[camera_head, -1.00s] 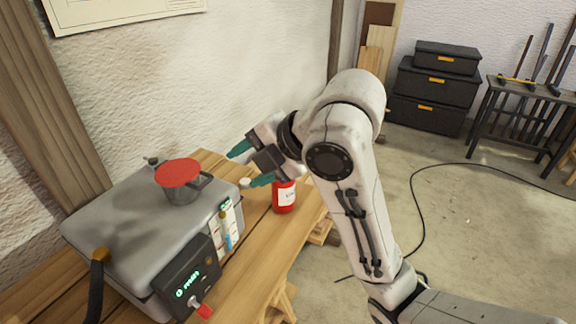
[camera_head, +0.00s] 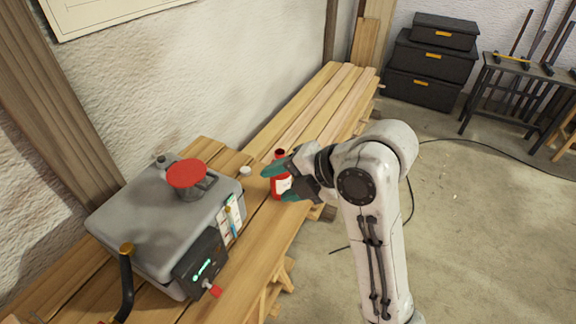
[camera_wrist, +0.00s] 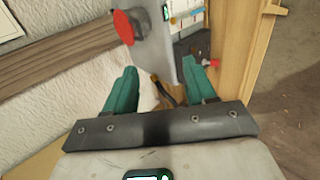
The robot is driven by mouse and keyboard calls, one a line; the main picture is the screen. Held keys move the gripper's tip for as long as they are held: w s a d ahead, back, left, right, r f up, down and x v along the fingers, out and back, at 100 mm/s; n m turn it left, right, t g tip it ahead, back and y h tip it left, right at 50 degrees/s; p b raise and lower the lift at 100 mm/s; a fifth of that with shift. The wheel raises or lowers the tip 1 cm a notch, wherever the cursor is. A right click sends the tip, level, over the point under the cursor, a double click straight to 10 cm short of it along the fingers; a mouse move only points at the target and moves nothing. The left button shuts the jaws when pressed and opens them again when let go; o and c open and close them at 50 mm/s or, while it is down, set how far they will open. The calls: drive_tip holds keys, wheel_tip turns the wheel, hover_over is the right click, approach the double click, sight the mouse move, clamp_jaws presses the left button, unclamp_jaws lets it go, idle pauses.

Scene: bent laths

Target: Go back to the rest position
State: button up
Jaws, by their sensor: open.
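My gripper (camera_head: 281,183) is open, its teal fingers pointing left in the head view. In that view it overlaps the red bottle (camera_head: 279,188) with a white label, which stands upright on the wooden bench; I cannot tell whether they touch. In the wrist view the two teal fingers of my gripper (camera_wrist: 165,85) are spread with nothing between them. The wrist view looks toward the grey machine.
The grey machine (camera_head: 135,225) with a red-topped filler (camera_head: 186,175) stands on the bench (camera_head: 245,235) at left. A small white cap (camera_head: 245,170) lies near it. Laths (camera_head: 320,105) lie along the wall. Black boxes (camera_head: 430,65) and a rack (camera_head: 515,100) stand behind.

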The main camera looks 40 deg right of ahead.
drive_tip(key=shift+s+d+p, duration=0.15)
drive_tip(key=shift+s+p, duration=0.35)
drive_tip(key=shift+p, duration=0.05)
drive_tip(key=s+a+f+m+g+b, duration=0.1)
drive_tip(key=s+a+f+m+g, duration=0.1)
drive_tip(key=s+f+m, duration=0.35)
drive_tip(key=s+a+f+m+g+b, duration=0.25)
drive_tip(key=f+m, duration=0.45)
drive_tip(key=f, duration=0.4)
drive_tip(key=s+d+f+m+g+h+b, duration=0.1)
drive_tip(key=s+d+f+m+g+h, duration=0.2)
drive_tip(key=s+f+m, duration=0.7)
drive_tip(key=shift+s+f+g, duration=0.45)
drive_tip(key=shift+s, duration=0.65)
